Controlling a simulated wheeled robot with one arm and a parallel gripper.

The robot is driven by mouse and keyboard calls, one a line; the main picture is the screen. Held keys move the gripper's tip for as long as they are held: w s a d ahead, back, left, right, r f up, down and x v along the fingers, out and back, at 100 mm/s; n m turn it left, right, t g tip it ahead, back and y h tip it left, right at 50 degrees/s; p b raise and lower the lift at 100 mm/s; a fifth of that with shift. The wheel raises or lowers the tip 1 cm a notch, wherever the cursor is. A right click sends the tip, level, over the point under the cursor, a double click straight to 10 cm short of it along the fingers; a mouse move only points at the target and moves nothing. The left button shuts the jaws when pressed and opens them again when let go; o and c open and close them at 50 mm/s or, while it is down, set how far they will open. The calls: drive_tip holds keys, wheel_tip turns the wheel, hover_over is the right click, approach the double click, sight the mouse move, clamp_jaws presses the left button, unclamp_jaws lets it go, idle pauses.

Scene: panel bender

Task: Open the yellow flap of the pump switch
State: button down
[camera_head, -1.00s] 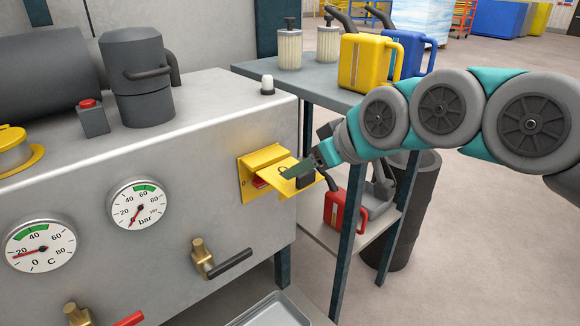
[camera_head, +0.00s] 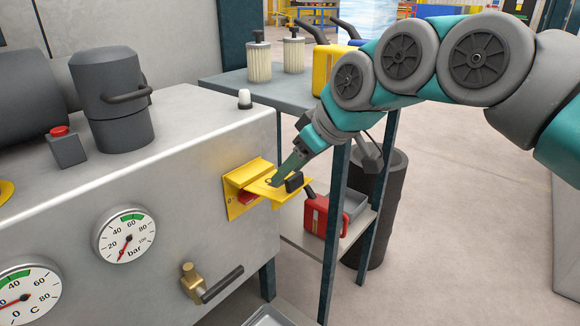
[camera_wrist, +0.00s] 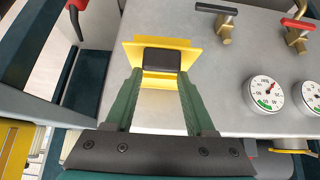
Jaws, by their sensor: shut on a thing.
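The yellow flap (camera_head: 264,187) of the pump switch sticks out from the front of the grey machine, lifted away from its yellow housing (camera_head: 236,205). Red of the switch (camera_head: 248,198) shows beneath it. A black grip block (camera_head: 294,182) sits at the flap's outer end. My gripper (camera_head: 284,180) reaches down to it from the upper right. In the wrist view the green fingers of my gripper (camera_wrist: 160,76) stand on either side of the black block (camera_wrist: 162,60), with the yellow flap (camera_wrist: 190,62) around it. The fingers hide part of the flap.
A brass valve with a black lever (camera_head: 205,284) projects below left of the flap. A pressure gauge (camera_head: 126,236) is further left. The shelf table (camera_head: 230,80) with canisters stands just right of the machine, a red can (camera_head: 322,216) on its lower shelf. Open floor lies right.

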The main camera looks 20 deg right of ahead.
drive_tip(key=shift+c, duration=1.2)
unclamp_jaws()
drive_tip(key=shift+f, duration=0.1)
drive_tip(key=v, duration=0.8)
drive_tip(key=shift+o, duration=0.2)
drive_tip(key=shift+f, duration=0.1)
